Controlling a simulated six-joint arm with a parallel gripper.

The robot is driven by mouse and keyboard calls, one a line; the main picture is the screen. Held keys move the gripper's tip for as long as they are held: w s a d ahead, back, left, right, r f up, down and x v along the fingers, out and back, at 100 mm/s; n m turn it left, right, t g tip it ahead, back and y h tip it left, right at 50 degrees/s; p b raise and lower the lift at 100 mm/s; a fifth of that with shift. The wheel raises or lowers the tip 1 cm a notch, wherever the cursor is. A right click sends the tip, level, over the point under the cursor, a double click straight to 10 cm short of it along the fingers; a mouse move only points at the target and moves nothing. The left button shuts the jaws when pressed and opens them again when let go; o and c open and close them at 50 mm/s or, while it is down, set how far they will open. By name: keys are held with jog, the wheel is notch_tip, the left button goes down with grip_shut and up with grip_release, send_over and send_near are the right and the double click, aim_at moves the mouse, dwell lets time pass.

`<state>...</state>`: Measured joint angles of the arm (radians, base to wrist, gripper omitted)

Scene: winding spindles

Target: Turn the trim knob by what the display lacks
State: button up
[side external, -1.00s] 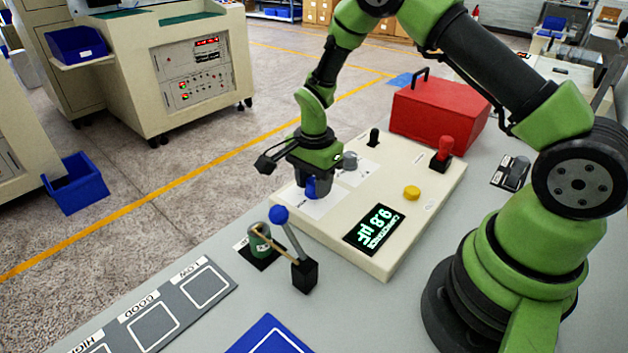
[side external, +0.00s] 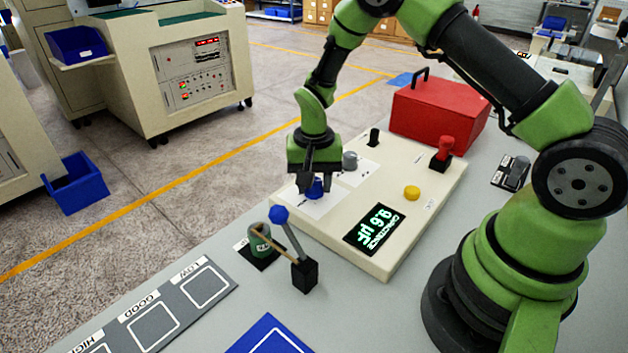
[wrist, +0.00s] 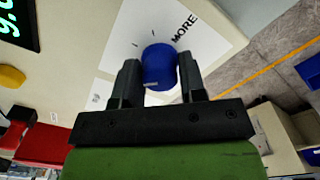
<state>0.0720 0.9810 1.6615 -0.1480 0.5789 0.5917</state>
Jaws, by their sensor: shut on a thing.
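The blue trim knob (side external: 315,188) stands on a white label on the cream panel (side external: 440,205). In the wrist view the knob (wrist: 159,66) sits between both fingers, near the printed word MORE and tick marks. My gripper (wrist: 158,76) is shut on the knob from above. In the side view the gripper (side external: 316,180) hides part of the knob. The black display (side external: 374,229) has green digits and a µF unit, turned away from the camera, and its last digit is hard to read. In the wrist view the display (wrist: 18,22) is cut off, showing a 9 and a point.
A grey knob (side external: 350,160), a yellow button (side external: 412,193) and a red-topped lever (side external: 445,147) are on or beside the panel. A blue-tipped lever (side external: 290,235) and green capacitor (side external: 259,240) stand in front. A red case (side external: 440,112) stands behind.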

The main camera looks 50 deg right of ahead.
jog(key=n, duration=0.4)
jog(key=shift+n, duration=1.9)
jog(key=o, duration=0.9)
jog(key=shift+o, duration=0.2)
notch_tip(320, 180, up, 10)
